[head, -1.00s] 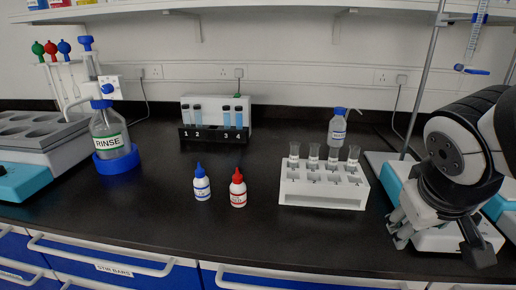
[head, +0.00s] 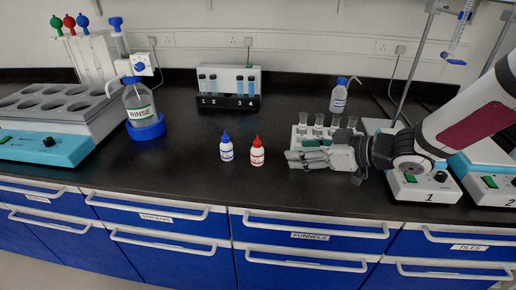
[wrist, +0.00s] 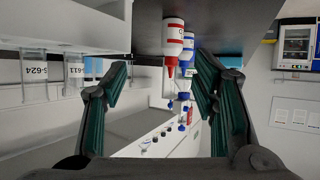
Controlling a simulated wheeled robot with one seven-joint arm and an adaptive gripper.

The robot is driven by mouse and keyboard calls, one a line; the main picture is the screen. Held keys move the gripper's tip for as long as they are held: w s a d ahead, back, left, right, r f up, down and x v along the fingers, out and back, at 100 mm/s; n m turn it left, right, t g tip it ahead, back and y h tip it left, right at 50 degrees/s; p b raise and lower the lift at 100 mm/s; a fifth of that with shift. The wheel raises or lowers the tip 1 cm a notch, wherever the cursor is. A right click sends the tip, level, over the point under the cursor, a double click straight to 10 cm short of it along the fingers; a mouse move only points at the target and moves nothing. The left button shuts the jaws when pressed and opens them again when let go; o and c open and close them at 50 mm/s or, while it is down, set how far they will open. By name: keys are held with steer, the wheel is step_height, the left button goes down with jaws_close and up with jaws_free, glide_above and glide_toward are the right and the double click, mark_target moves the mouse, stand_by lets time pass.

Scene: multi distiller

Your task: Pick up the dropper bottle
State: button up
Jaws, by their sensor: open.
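Two small white dropper bottles stand upright on the black bench, one with a blue cap (head: 226,148) and one with a red cap (head: 257,153) to its right. My gripper (head: 290,159) is open and empty, pointing left, a short way right of the red-capped bottle. In the wrist view, which looks upside down, the red-capped bottle (wrist: 173,42) shows between the open fingers (wrist: 161,64). The blue-capped bottle (wrist: 188,46) is partly hidden behind it. Neither bottle is touched.
A white tube rack (head: 300,132) stands behind my gripper, partly hidden by it. A RINSE bottle (head: 138,102) is at the left, a numbered vial rack (head: 229,102) at the back, and a wash bottle (head: 338,98) at the back right. The bench in front of the dropper bottles is clear.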

mark_target(257, 151)
steer(key=shift+s+a+y, duration=0.35)
steer(key=shift+a+y, duration=0.15)
steer(key=b+x, duration=0.4)
steer(key=x, duration=0.9)
steer(key=shift+a+f, duration=0.2)
steer(key=shift+a, duration=0.15)
steer(key=shift+g, duration=0.3)
steer(key=c, duration=1)
